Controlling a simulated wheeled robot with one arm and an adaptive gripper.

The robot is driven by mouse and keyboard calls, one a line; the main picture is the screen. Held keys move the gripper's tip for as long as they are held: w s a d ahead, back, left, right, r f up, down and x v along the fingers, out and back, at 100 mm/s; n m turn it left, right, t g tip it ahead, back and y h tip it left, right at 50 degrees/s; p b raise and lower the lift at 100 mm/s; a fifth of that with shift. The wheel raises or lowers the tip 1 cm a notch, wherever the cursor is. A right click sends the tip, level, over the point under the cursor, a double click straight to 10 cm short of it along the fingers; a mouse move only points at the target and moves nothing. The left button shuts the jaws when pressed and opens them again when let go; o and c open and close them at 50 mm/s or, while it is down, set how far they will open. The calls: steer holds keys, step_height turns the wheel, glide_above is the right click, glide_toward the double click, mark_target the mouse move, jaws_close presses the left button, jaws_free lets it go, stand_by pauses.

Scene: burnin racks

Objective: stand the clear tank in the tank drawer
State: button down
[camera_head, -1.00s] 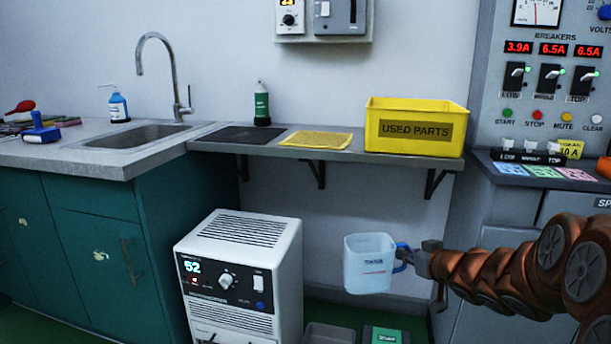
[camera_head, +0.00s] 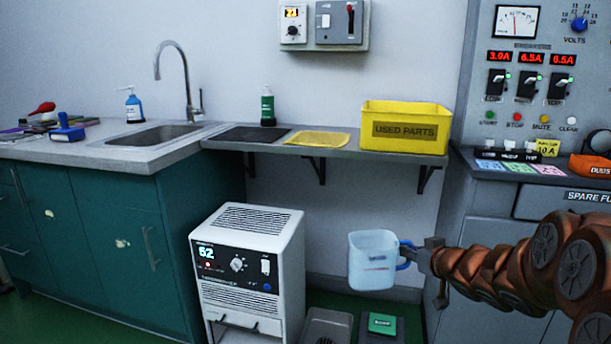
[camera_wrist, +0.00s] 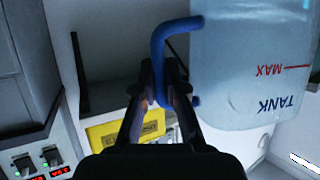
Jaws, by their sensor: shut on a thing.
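The clear tank (camera_head: 373,262) is a translucent bluish container with a blue handle (camera_head: 405,255). My gripper (camera_head: 428,255) is shut on the handle and holds the tank upright in the air, right of the white machine. In the wrist view my gripper (camera_wrist: 162,90) closes on the blue handle (camera_wrist: 162,40), and the tank (camera_wrist: 250,60) fills the right side, with TANK and MAX markings. The white machine (camera_head: 250,265) shows a display reading 52. It has an opening with a handle low on its front (camera_head: 232,321); whether this is the tank drawer I cannot tell.
A grey tray (camera_head: 328,325) and a green-topped box (camera_head: 382,324) stand on the floor below the tank. A shelf (camera_head: 300,148) with a yellow USED PARTS bin (camera_head: 405,128) is above. A grey control cabinet (camera_head: 480,230) stands at right. Green floor lies left of the white machine.

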steer(key=w+a+r+m+h+p, duration=0.1)
steer(key=w+a+r+p, duration=0.15)
steer(key=r+p, duration=1)
steer(key=w+a+r+m+h+p, duration=0.15)
steer(key=w+r+p, duration=0.25)
steer(key=r+p, duration=0.8)
steer(key=w+a+r+m+h+p, duration=0.1)
steer(key=w+a+r+p, duration=0.2)
steer(key=r+p, duration=0.95)
steer(key=s+f+b, duration=0.1)
steer(key=s+f, duration=0.3)
steer(key=f, duration=0.3)
steer(key=s+f+b, duration=0.1)
steer(key=s+f, duration=0.2)
steer(key=f, duration=0.5)
steer(key=shift+s+a+t, duration=0.15)
steer(key=shift+s+t, duration=0.15)
steer(key=shift+s, duration=0.05)
